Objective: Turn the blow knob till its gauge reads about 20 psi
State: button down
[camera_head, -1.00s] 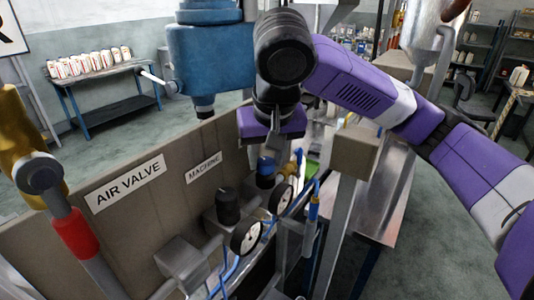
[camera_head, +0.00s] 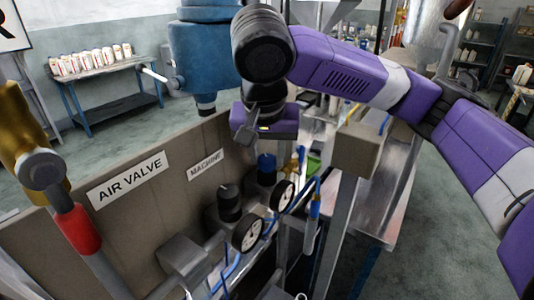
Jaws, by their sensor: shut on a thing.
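A round white-faced gauge (camera_head: 283,196) sits just below and right of the blue knob. A second knob, black (camera_head: 229,203), stands to the left and nearer, with its own gauge (camera_head: 247,233) beside it. Both dials are too small to read, and no label naming the blow knob is legible.
A panel (camera_head: 160,165) with signs "AIR VALVE" and "MACHINE" runs left of the knobs. A large blue tank (camera_head: 208,55) hangs close left of my wrist. A grey box on a post (camera_head: 355,150) stands to the right. Blue hoses run below the gauges.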

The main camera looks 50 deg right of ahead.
jog(key=c, duration=0.9)
grip_release()
jog(key=b+v, duration=0.1)
jog(key=v, duration=0.7)
jog(key=shift+w, duration=0.1)
